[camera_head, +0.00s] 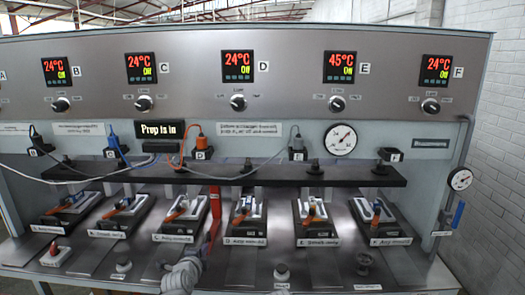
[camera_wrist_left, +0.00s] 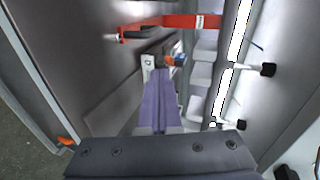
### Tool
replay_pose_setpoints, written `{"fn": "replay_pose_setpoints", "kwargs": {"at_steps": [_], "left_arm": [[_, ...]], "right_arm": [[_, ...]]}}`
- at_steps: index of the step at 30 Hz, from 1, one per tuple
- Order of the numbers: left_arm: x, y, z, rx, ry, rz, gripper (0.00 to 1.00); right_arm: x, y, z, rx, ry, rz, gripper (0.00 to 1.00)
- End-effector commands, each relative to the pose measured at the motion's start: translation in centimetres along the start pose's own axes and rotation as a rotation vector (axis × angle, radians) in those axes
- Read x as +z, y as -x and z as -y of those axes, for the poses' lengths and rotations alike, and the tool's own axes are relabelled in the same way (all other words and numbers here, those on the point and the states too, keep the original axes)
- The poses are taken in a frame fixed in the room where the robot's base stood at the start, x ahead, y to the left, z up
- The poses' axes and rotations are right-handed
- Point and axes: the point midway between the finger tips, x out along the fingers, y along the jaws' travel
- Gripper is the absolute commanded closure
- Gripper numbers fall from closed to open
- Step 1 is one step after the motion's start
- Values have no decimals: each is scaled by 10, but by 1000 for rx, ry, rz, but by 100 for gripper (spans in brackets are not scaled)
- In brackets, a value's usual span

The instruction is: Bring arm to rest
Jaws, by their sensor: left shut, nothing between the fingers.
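My left gripper (camera_head: 190,262) is at the bottom of the head view, left of centre, in front of the press bench. Its light grey body shows, but its fingertips are hard to make out there. In the left wrist view the dark gripper body spans the bottom and the fingers (camera_wrist_left: 160,90) are together with nothing held. A red upright prop (camera_head: 214,212) stands just right of and behind the gripper in the head view. A red bar also crosses the top of the wrist view (camera_wrist_left: 190,21). My right gripper is in neither view.
A row of press stations with orange handles (camera_head: 180,213) lines the bench. A dark horizontal beam (camera_head: 240,174) runs above them. Front knobs (camera_head: 282,271) stick up from the bench. A gauge and blue-handled valve (camera_head: 459,214) are at the right. Temperature displays (camera_head: 238,66) line the upper panel.

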Motion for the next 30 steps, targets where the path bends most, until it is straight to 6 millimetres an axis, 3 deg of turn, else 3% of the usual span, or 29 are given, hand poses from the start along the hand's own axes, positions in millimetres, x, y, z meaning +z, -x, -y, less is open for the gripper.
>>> {"fn": "replay_pose_setpoints", "kwargs": {"at_steps": [8, 17, 20, 24, 30], "left_arm": [[-30, 5, -24, 128, 125, -45, 100], [-80, 29, -77, 413, 375, -37, 100], [-101, 50, -104, 564, 500, 25, 100], [-124, 94, -144, 783, 692, 218, 100], [-133, 157, -180, 940, 888, 589, 100]], "right_arm": [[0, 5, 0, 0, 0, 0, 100], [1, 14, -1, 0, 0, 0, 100], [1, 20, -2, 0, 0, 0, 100], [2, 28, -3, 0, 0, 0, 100], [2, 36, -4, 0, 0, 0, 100]]}}
